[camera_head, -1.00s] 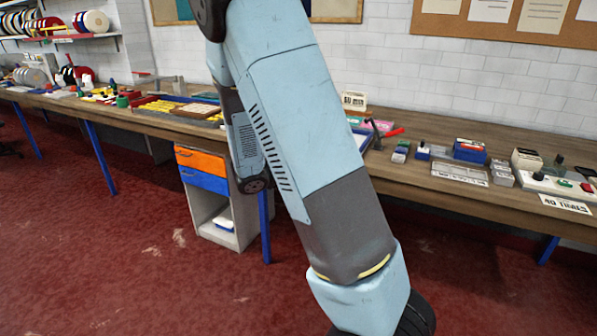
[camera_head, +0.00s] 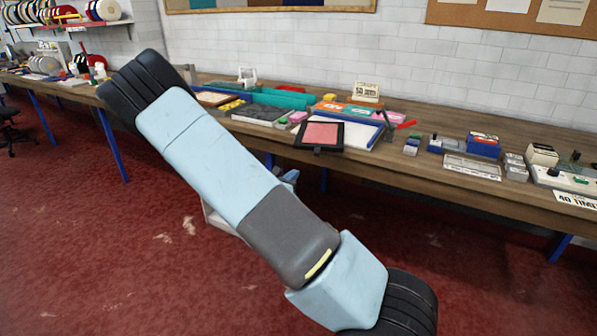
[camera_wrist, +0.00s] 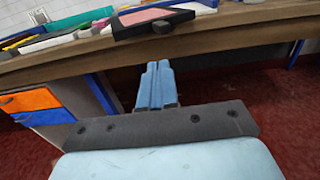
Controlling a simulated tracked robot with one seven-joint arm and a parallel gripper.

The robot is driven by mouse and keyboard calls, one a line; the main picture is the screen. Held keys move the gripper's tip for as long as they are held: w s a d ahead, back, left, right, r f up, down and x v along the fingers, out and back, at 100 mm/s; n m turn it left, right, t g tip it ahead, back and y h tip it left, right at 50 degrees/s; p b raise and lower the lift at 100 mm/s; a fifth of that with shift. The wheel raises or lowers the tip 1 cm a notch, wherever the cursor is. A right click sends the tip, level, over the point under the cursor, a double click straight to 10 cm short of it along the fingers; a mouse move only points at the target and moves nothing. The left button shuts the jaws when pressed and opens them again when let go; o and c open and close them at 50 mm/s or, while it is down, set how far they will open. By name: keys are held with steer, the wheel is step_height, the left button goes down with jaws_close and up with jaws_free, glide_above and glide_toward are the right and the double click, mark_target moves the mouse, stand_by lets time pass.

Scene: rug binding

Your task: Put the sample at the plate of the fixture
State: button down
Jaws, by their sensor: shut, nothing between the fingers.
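My gripper (camera_wrist: 157,85) is shut and empty in the wrist view, its blue fingers in front of and below the bench edge. In the head view, a small light-blue part of it (camera_head: 290,177) shows behind my arm. A black-framed panel with a pink-red face (camera_head: 321,134) lies at the bench's front edge; it is also at the top of the wrist view (camera_wrist: 150,19), beyond the fingertips. Flat pink, orange and green pieces (camera_head: 362,109) lie behind it on the bench. I cannot tell which piece is the sample or which part is the fixture's plate.
The wooden bench (camera_head: 425,166) runs along the white wall, crowded with items. A red-handled tool (camera_head: 402,125) and blue box (camera_head: 483,146) stand right of the panel. A drawer cabinet (camera_wrist: 45,105) sits underneath. The red floor in front is clear.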

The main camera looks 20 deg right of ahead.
steer(key=x, duration=1.2)
steer(key=shift+w+d, duration=0.25)
steer(key=shift+d, duration=0.1)
